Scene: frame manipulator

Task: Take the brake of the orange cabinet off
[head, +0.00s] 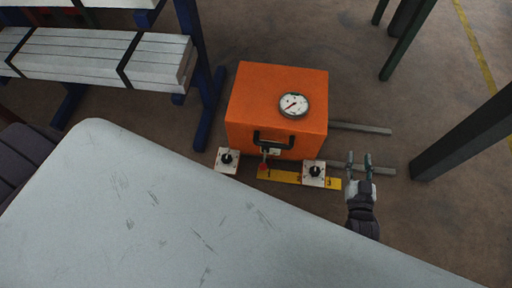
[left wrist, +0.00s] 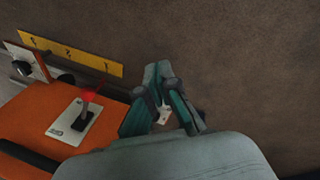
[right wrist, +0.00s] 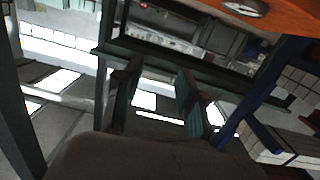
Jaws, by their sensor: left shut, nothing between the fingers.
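The orange cabinet (head: 258,92) stands on the floor beyond the pale surface, with a round gauge and a black handle. The brake lever (head: 264,163) has a red tip and sits low on its near face. In the left wrist view the lever (left wrist: 92,97) rises from a black base on a white plate. My left gripper (left wrist: 158,68) is shut and empty, to the right of the lever and apart from it. It is not seen in the head view. My right gripper (head: 359,160) is open and empty, right of the cabinet; its spread fingers also show in the right wrist view (right wrist: 157,85).
Grey bars (head: 362,128) extend right of the cabinet. A blue rack with pale planks (head: 100,60) stands left, dark posts (head: 470,130) right. The pale surface (head: 170,220) fills the foreground.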

